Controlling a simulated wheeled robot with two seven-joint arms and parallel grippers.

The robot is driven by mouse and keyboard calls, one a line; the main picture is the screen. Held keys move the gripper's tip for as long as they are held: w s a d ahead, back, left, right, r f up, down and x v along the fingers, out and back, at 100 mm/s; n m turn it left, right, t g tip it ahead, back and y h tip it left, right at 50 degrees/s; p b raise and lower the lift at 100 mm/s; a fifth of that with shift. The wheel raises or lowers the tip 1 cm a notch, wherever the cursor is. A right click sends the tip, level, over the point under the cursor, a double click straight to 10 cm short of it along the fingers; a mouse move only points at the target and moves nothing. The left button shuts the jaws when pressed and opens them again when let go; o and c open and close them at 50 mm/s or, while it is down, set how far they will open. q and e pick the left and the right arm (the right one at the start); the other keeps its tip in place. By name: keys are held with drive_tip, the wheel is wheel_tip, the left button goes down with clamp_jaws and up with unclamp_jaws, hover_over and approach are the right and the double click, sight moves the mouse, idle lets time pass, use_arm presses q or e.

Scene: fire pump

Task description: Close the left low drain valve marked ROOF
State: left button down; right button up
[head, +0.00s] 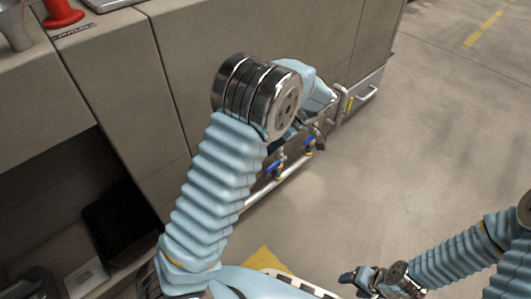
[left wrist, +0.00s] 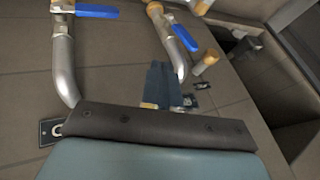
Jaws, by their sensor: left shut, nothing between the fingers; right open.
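Two low drain valves with blue lever handles stand along the foot of the panel. In the head view they are the nearer valve (head: 275,168) and the farther valve (head: 309,143). In the left wrist view one blue handle (left wrist: 97,11) is at the top left and another (left wrist: 186,38) is right of centre, both on bent metal pipes. The ROOF marking is not readable, so I cannot tell which valve bears it. My left gripper (left wrist: 160,75) is shut and empty, close by the pipe of the right-hand valve. My right gripper (head: 368,280) is open and empty, low over the floor.
A tiled cabinet wall (head: 110,85) runs along the left, with a dark open recess (head: 110,220) below. A red object (head: 62,12) stands on its top. A metal handle (head: 365,97) is beyond the valves. The floor (head: 420,140) on the right is clear.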

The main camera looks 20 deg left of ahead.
use_arm(q)
drive_tip(key=s+a+f+b, duration=0.2)
drive_tip(key=s+a+f, duration=0.3)
drive_tip(key=f, duration=0.2)
drive_tip(key=shift+s+a+f, duration=0.15)
drive_tip(key=shift+s+f, duration=0.15)
drive_tip(key=shift+s, duration=0.05)
use_arm(e)
wheel_tip(320, 180, down, 2)
drive_tip(key=shift+f, duration=0.25)
drive_tip(key=shift+a, duration=0.1)
